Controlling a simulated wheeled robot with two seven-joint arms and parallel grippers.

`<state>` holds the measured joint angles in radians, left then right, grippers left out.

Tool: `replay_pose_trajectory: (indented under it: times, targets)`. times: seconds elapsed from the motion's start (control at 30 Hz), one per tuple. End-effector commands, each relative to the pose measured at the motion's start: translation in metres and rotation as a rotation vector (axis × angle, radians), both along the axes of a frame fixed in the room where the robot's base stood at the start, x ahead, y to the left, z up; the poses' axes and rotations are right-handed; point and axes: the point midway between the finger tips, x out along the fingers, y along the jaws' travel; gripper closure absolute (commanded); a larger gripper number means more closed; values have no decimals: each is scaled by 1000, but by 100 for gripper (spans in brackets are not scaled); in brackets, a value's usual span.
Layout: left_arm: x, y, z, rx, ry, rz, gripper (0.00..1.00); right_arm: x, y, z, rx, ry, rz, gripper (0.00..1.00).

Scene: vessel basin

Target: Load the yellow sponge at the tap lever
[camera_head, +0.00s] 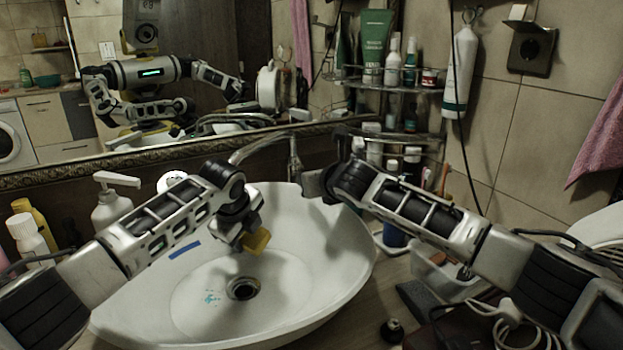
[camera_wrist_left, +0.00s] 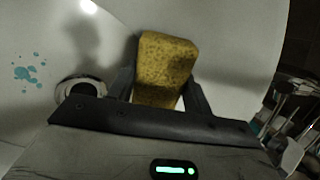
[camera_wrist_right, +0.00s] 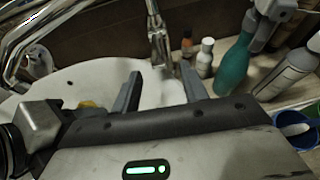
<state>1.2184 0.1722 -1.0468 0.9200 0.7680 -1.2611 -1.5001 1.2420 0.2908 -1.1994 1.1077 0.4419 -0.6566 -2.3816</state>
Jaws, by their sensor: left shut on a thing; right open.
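The yellow sponge (camera_head: 257,242) is held in my left gripper (camera_head: 246,236), above the white basin and behind the drain. In the left wrist view the sponge (camera_wrist_left: 165,65) sits between both fingers, its far end free. The metal tap (camera_head: 292,160) stands at the basin's back rim, its spout reaching left. In the right wrist view the tap's upright metal part (camera_wrist_right: 157,35) is beyond the fingertips; I cannot tell clearly which part is the lever. My right gripper (camera_wrist_right: 162,80) is open and empty, close in front of the tap and apart from it.
The basin (camera_head: 335,265) has a drain (camera_head: 243,289), a blue strip (camera_head: 185,250) and teal marks inside. Bottles stand left, including a white pump bottle (camera_head: 112,208). A mirror backs the basin.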

Motion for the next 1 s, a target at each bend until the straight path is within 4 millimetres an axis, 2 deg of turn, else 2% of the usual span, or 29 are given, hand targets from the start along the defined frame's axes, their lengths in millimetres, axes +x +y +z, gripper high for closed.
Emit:
replay_pose_trajectory:
  times: [0.1,0.3,0.7,0.87,1.0]
  targets:
    - [0,0,0,0,0,0,68,12,5,-5,2,2,1,56]
    - [0,0,0,0,0,0,68,23,8,-10,1,0,2,56]
    - [0,0,0,0,0,0,68,26,8,-11,1,0,2,56]
    - [0,0,0,0,0,0,68,26,8,-11,1,0,2,100]
    - [0,0,0,0,0,0,68,26,8,-11,0,2,1,100]
